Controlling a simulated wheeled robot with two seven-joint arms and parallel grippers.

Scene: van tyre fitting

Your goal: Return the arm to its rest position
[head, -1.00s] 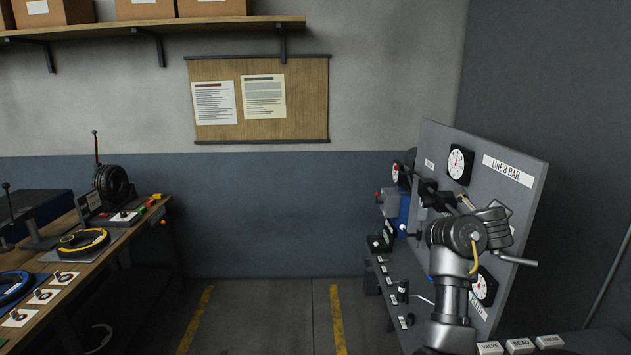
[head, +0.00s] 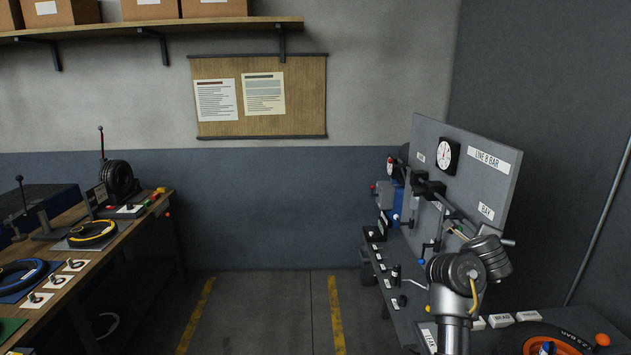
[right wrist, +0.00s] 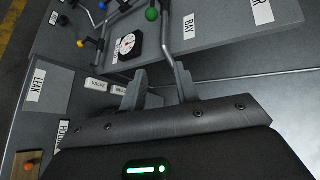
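My right arm (head: 466,285) rises from the lower right of the head view, in front of the grey panel; its fingertips are hard to make out there. In the right wrist view my right gripper (right wrist: 158,85) has its two fingers apart with nothing held between them. The panel's edge and a metal rod show beyond the fingers. My left arm and gripper are not in view.
The upright grey panel (head: 470,150) carries a gauge (head: 446,156) and levers. A tyre (head: 580,338) lies at the bottom right beside white labels. A wooden bench (head: 120,235) with tyre rings stands left. The floor between is clear.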

